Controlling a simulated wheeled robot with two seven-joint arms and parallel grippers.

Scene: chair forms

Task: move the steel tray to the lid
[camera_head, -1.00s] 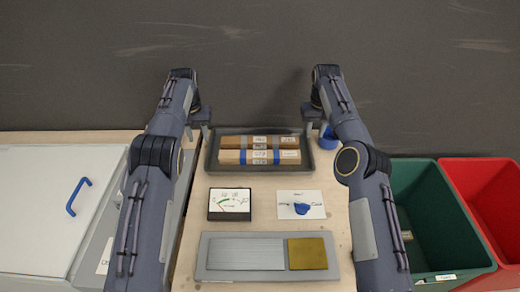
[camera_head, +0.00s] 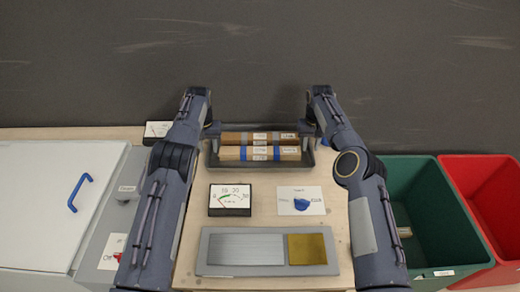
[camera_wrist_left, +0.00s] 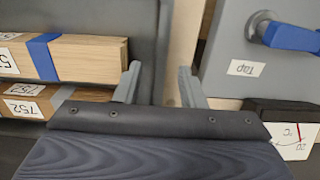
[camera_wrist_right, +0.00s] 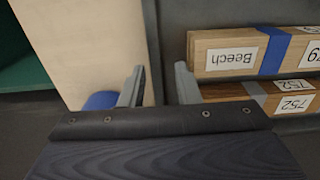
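The dark grey tray (camera_head: 262,163) sits on the wooden table, with wooden blocks (camera_head: 262,153) lying in it. My left gripper (camera_head: 210,132) is at its left end and my right gripper (camera_head: 310,131) at its right end. In the left wrist view my open fingers (camera_wrist_left: 160,78) stand either side of the tray's side wall, with gaps showing. In the right wrist view my fingers (camera_wrist_right: 160,78) are likewise apart around the opposite wall. The white lid (camera_head: 35,200) with a blue handle (camera_head: 79,194) is at the far left.
A meter (camera_head: 230,200) and a card with a blue piece (camera_head: 301,200) lie in front of the tray. A grey plate (camera_head: 217,270) with a brass square (camera_head: 307,249) is nearer. Green (camera_head: 432,215) and red (camera_head: 490,190) bins stand right. Another meter (camera_head: 157,129) is back left.

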